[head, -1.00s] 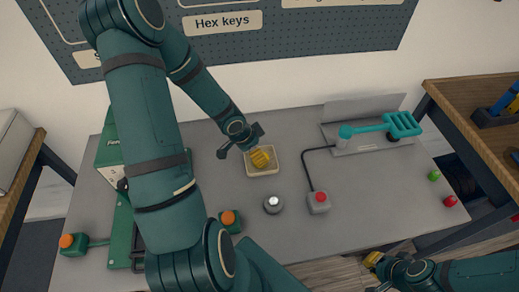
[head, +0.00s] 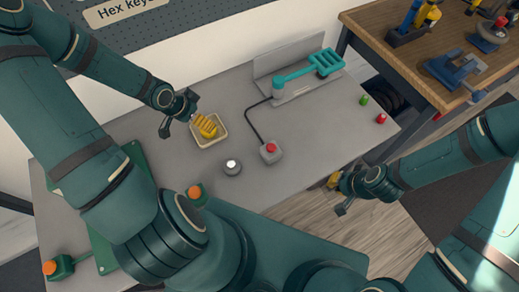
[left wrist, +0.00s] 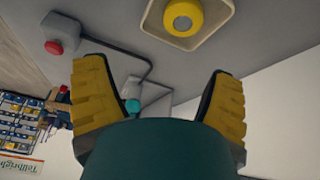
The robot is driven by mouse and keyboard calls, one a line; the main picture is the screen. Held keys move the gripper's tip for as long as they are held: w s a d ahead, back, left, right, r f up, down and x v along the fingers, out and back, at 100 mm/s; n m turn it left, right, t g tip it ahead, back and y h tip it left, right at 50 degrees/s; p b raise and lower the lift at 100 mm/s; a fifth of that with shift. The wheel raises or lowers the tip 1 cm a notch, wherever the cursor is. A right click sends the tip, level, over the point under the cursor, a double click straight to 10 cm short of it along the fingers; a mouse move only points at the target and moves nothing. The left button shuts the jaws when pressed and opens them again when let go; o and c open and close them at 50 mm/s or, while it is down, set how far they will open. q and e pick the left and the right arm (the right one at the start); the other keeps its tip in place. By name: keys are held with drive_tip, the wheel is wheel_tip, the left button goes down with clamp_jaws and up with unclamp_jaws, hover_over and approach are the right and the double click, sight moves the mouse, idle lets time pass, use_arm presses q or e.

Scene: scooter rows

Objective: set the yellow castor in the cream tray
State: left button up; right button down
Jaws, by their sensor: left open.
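The cream tray (head: 223,137) lies on the grey bench. In the left wrist view, the yellow castor (left wrist: 200,15), a yellow ring with a grey middle, is inside the cream tray (left wrist: 228,7). My left gripper (head: 207,126) is over the tray in the head view; its yellow pads hide much of the tray's inside, so I cannot clearly make out the castor there. In the left wrist view the left gripper (left wrist: 160,72) has its fingers wide apart with nothing between them. My right gripper (head: 334,182) hangs over the floor beyond the bench's front edge; its jaw gap is unclear.
A grey box with a red button (head: 270,151) and a round silver-topped piece (head: 232,167) stand near the tray. A teal handle (head: 305,72) is at the back. Green (head: 364,100) and red (head: 381,118) pieces lie at the right end. A wooden bench (head: 400,60) stands beyond.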

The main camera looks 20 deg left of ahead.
use_arm(q)
drive_tip(key=d+f+n, duration=0.1)
drive_tip(key=d, duration=0.5)
drive_tip(key=d+f+n+g+h, duration=0.1)
drive_tip(key=d+n, duration=0.1)
drive_tip(key=d, duration=0.5)
drive_tip(key=d+f+n+h, duration=0.1)
drive_tip(key=d+f, duration=0.1)
drive_tip(key=d, duration=0.5)
drive_tip(key=shift+d, duration=0.15)
drive_tip(key=s+d, duration=0.1)
drive_tip(key=d+f+n, duration=0.1)
drive_tip(key=s+d+n+g, duration=0.1)
drive_tip(key=shift+s+d+f, duration=0.3)
drive_tip(key=shift+d+f, duration=0.1)
drive_tip(key=shift+s+d+f+y, duration=0.1)
drive_tip(key=shift+s+d+y, duration=0.05)
drive_tip(key=shift+s+y, duration=0.15)
